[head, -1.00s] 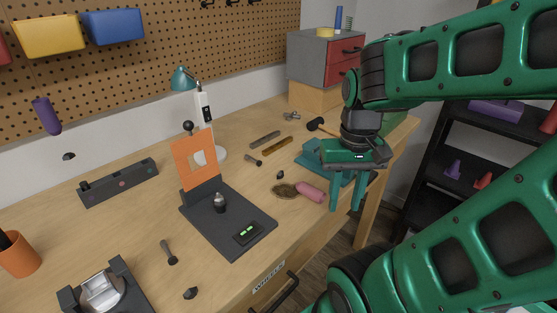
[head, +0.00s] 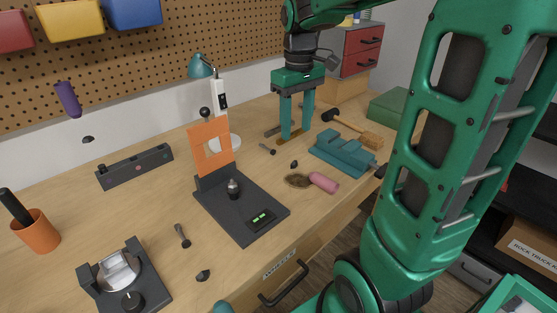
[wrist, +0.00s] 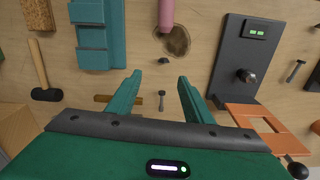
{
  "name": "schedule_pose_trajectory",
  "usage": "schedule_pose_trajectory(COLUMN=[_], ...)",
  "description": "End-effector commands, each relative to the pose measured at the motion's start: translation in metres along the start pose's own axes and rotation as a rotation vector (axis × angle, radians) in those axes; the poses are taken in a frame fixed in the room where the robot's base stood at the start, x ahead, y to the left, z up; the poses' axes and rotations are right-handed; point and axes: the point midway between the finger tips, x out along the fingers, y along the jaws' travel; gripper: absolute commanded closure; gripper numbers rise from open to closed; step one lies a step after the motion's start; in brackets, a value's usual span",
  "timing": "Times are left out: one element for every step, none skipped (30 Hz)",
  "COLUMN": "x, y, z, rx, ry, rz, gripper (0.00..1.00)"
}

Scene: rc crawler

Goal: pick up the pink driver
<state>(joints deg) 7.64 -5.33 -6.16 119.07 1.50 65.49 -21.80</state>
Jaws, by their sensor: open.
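The pink driver (head: 324,182) lies on the workbench near its front edge, beside a dark brown round patch (head: 298,181). Only its pink rounded handle shows clearly. In the wrist view its pink end (wrist: 166,16) is cut off by the top edge, with the brown patch (wrist: 174,40) next to it. My gripper (head: 297,136) is open and empty, pointing down over the bench behind the driver. In the wrist view my two green fingers (wrist: 158,80) are spread apart, with a small dark tool (wrist: 162,99) showing between them.
A teal vise-like block (head: 342,153) sits right of the driver and a mallet (head: 358,129) behind it. A dark stand with an orange plate (head: 211,147) and a base (head: 248,225) is to the left. A small dark knob (head: 294,164) lies just behind the driver.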

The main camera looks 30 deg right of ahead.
Motion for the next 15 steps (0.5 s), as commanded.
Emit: schedule_pose_trajectory(x=[-0.001, -0.002, -0.002, -0.002, -0.001, 0.001, 0.004, 0.007, 0.013, 0.018, 0.023, 0.029, 0.034, 0.038, 0.042], y=[-0.003, -0.004, -0.005, -0.006, -0.007, -0.008, -0.009, -0.009, -0.009, -0.01, -0.01, -0.01, -0.01, -0.01, -0.011], z=[-0.014, -0.02, -0.026, -0.029, -0.032, -0.034, -0.035, -0.035, -0.035, -0.035, -0.035, -0.035, -0.035, -0.035, -0.035], rx=[-0.039, -0.057, -0.078, -0.09, -0.099, -0.107, -0.11, -0.112, -0.113, -0.113, -0.113, -0.113, -0.113, -0.113, -0.113], ry=[-0.001, -0.001, 0.0, 0.001, 0.0, -0.001, -0.001, -0.001, -0.001, -0.003, -0.002, -0.003, -0.003, -0.002, -0.002], rz=[-0.001, -0.002, -0.003, -0.003, -0.004, -0.005, -0.005, -0.005, -0.005, -0.006, -0.005, -0.006, -0.006, -0.005, -0.005], gripper=[0.54, 0.54, 0.54, 0.54, 0.54, 0.54, 0.54, 0.54, 0.54, 0.54, 0.54, 0.54, 0.54, 0.54, 0.54])
